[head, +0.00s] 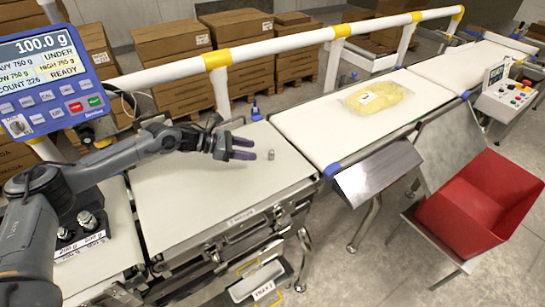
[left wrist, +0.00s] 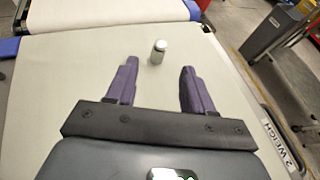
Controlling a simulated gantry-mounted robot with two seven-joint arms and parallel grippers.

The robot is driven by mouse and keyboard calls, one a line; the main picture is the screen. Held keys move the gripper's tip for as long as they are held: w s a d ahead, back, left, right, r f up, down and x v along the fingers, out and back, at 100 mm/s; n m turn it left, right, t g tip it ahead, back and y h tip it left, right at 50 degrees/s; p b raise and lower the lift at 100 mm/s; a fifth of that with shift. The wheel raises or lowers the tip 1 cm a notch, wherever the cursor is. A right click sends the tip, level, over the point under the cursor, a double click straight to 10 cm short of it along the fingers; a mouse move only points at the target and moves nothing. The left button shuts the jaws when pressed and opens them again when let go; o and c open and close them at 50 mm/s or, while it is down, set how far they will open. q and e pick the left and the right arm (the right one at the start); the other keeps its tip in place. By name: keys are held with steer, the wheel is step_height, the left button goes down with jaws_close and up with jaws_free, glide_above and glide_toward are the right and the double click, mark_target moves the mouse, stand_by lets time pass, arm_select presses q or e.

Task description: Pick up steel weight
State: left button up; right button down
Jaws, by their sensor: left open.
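The steel weight (head: 271,155) is a small grey cylinder standing upright on the pale weighing belt (head: 200,195). In the left wrist view the weight (left wrist: 158,52) stands just ahead of the fingertips, between their lines, a little right of the middle of the gap's left half. My left gripper (head: 254,148) has dark purple fingers, open and empty, to the left of the weight in the head view. It also shows in the left wrist view (left wrist: 158,70). My right gripper is not in view.
A display (head: 50,75) reading 100.0 g stands at the left. More weights sit in a holder (head: 85,240) by my left arm. A yellow bag (head: 375,97) lies on the farther belt. A red bin (head: 480,205) is at the right. A white guard rail (head: 280,46) runs behind.

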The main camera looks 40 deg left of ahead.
mark_target(270, 151)
arm_select(q)
steer(key=shift+r+b+x, duration=0.2)
steer(key=shift+b+x, duration=0.1)
steer(key=shift+x, duration=1.45)
steer(key=shift+r+b+x, duration=0.2)
steer(key=shift+b+x, duration=0.05)
steer(key=shift+x, duration=1.45)
steer(key=shift+w, duration=0.15)
jaws_close()
